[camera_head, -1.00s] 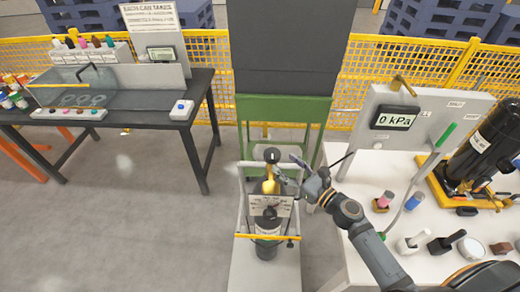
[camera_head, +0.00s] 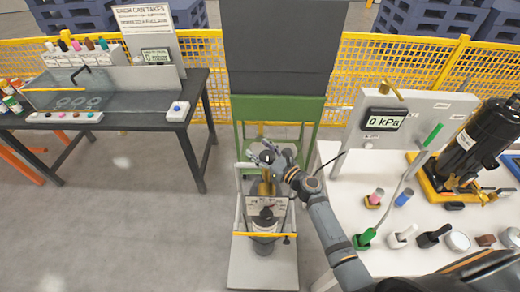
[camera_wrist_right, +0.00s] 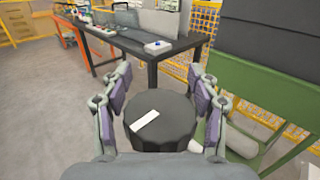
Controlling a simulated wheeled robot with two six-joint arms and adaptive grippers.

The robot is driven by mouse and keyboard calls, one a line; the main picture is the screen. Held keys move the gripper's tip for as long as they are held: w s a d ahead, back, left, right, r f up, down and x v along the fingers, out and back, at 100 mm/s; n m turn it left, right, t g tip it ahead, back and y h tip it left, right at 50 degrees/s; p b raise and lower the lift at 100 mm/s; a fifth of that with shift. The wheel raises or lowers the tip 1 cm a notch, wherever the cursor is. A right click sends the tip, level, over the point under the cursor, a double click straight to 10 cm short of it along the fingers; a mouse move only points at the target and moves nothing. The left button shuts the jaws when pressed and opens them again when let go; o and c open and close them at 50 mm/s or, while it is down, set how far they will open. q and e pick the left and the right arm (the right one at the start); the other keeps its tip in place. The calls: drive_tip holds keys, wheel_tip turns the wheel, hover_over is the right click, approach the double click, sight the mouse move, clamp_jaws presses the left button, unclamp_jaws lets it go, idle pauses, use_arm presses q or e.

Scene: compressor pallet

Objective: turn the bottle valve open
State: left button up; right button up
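The gas bottle (camera_head: 262,222) stands upright on a small trolley in the middle of the head view. Its valve (camera_head: 268,157) is a dark round knob on top of a yellow neck (camera_head: 266,188). In the right wrist view the knob (camera_wrist_right: 172,118) is black with a white mark on its top. My right gripper (camera_head: 268,150) is at the valve. In the wrist view its open fingers (camera_wrist_right: 160,76) stand on either side of the knob, with a gap visible on each side. My left gripper is not in view.
The trolley (camera_head: 262,275) stands before a green frame (camera_head: 282,108). On the right, a white table holds a panel (camera_head: 440,120) with a gauge (camera_head: 384,120) reading 0 kPa, and a black pump (camera_head: 485,135). A dark bench (camera_head: 190,120) stands at left, with clear floor between.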

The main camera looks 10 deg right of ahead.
drive_tip(key=c, duration=0.9)
drive_tip(key=shift+w+f, duration=0.1)
drive_tip(key=shift+c, duration=0.7)
drive_tip(key=shift+a, duration=0.1)
drive_tip(key=shift+c, duration=0.5)
drive_tip(key=shift+f, duration=0.15)
